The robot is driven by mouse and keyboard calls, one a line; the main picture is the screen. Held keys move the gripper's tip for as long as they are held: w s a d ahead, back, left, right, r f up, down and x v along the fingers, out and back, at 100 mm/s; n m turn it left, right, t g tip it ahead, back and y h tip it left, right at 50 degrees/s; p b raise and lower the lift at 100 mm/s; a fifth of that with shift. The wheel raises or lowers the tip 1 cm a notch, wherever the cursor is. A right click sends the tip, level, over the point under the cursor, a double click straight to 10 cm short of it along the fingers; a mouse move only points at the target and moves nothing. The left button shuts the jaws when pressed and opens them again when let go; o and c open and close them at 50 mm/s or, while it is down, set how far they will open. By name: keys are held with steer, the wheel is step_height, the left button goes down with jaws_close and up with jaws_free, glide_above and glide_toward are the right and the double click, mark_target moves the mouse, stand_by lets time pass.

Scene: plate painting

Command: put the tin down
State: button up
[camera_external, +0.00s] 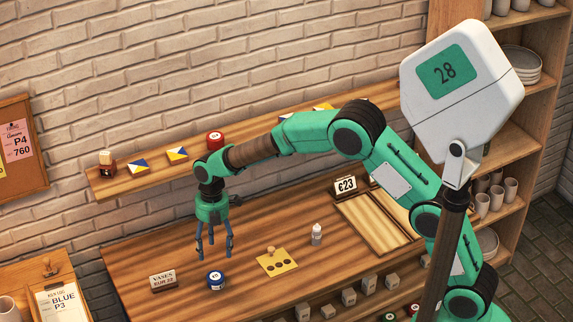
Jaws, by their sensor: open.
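A small round blue tin (216,280) with a white label on its lid stands upright on the wooden bench (150,250). My gripper (214,255) hangs above the bench with its fingers pointing down, open and empty. In the picture its fingertips show just above the tin, apart from it. A red tin (215,138) with a white label stands on the wall shelf (110,185), behind my wrist.
A sign reading "VASES" (163,279) stands left of the blue tin. A yellow card with dark holes (277,263) and a white bottle (316,234) are to the right. Farther right are a wooden tray (375,222) and a "623" sign (345,186). Several grey blocks line the front.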

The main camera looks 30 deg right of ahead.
stand_by(0.8)
steer(key=s+d+r+m+t, duration=0.15)
steer(key=d+r+m, duration=0.25)
steer(key=d+r, duration=0.45)
steer(key=s+d+r+m+t, duration=0.1)
steer(key=s+d+r+m, duration=0.25)
steer(key=d+r, duration=0.5)
steer(key=s+d+r+m+t, duration=0.15)
steer(key=d+r+m, duration=0.25)
steer(key=d+r, duration=0.45)
steer(key=s+d+r+m+t, duration=0.1)
steer(key=s+d+r+m, duration=0.1)
steer(key=s+d+m, duration=0.5)
steer(key=s+d+r+m+t+h, duration=0.1)
steer(key=s+d+r+m, duration=0.1)
steer(key=s+d+m, duration=0.6)
steer(key=s+d, duration=0.6)
steer(key=s, duration=0.6)
steer(key=shift+d+r+t, duration=0.2)
steer(key=shift+d+t, duration=0.2)
